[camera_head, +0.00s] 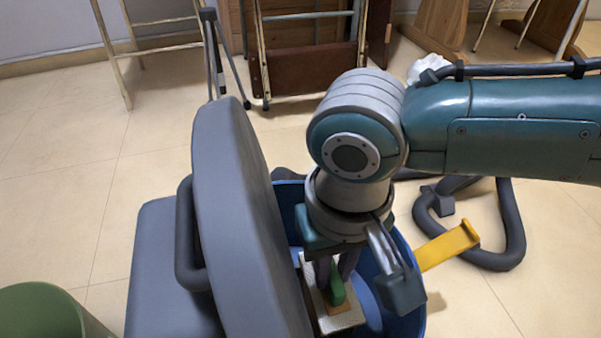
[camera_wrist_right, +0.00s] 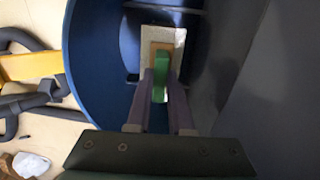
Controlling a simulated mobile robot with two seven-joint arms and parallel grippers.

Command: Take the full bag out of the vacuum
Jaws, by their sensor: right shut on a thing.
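The vacuum's blue canister (camera_head: 405,250) stands open, with its grey lid (camera_head: 225,200) swung up on the left. Inside is the bag's pale collar plate (camera_head: 345,322), with a brown patch and an upright green tab (camera_head: 337,285). In the right wrist view the plate (camera_wrist_right: 178,38) sits against the far inner part of the blue canister (camera_wrist_right: 95,70). My right gripper (camera_wrist_right: 160,88) points down into the canister, its two fingers closed on the green tab (camera_wrist_right: 160,75). The rest of the bag is hidden. My left gripper is not in view.
A yellow latch (camera_head: 447,247) sticks out from the canister's right side. A dark hose (camera_head: 508,220) lies on the floor at right. A green bin (camera_head: 40,315) stands at lower left. Folding chairs (camera_head: 310,60) stand behind. Floor at left is clear.

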